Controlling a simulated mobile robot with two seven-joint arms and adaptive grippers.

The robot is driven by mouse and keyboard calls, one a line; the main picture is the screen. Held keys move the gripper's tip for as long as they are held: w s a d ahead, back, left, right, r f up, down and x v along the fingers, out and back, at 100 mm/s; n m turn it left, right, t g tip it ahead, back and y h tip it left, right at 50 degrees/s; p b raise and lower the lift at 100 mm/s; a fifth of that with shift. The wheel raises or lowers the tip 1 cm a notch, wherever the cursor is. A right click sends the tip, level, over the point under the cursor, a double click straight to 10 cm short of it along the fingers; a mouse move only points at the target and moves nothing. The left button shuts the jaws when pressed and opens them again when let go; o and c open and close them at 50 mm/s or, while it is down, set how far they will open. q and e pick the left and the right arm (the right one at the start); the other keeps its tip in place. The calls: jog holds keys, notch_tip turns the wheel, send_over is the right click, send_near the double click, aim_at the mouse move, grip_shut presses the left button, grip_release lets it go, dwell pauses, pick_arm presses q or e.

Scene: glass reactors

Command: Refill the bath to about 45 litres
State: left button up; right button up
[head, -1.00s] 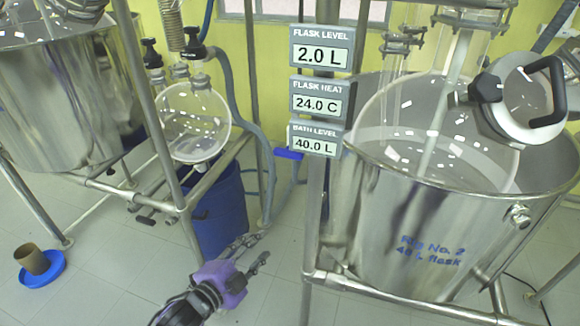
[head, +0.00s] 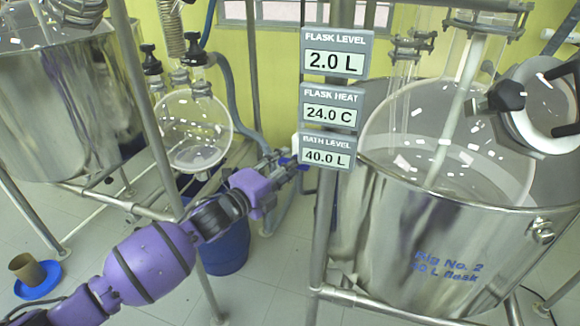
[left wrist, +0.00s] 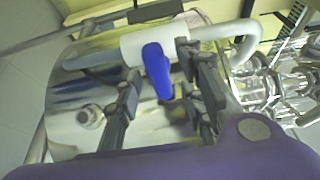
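The steel bath (head: 410,225), lettered Rig No. 2, stands at right with a glass flask inside. The bath level display (head: 326,155) reads 40.0 L. A blue tap lever (left wrist: 157,70) on a white valve body (left wrist: 200,33) with a bent spout shows in the left wrist view. In the head view the lever is mostly hidden behind my left gripper (head: 286,160). My left gripper is open, its fingers on either side of the lever in the left wrist view; I cannot tell whether they touch it. My right gripper is in neither view.
Displays above read flask level 2.0 L (head: 336,62) and flask heat 24.0 C (head: 331,116). A metal frame post (head: 324,220) stands beside the bath. A second steel vessel (head: 70,110), a round glass flask (head: 192,130) and a blue bin (head: 228,245) are at left.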

pick_arm(q)
jog(key=shift+w+d, duration=0.2)
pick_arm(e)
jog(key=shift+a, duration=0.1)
pick_arm(q)
grip_shut()
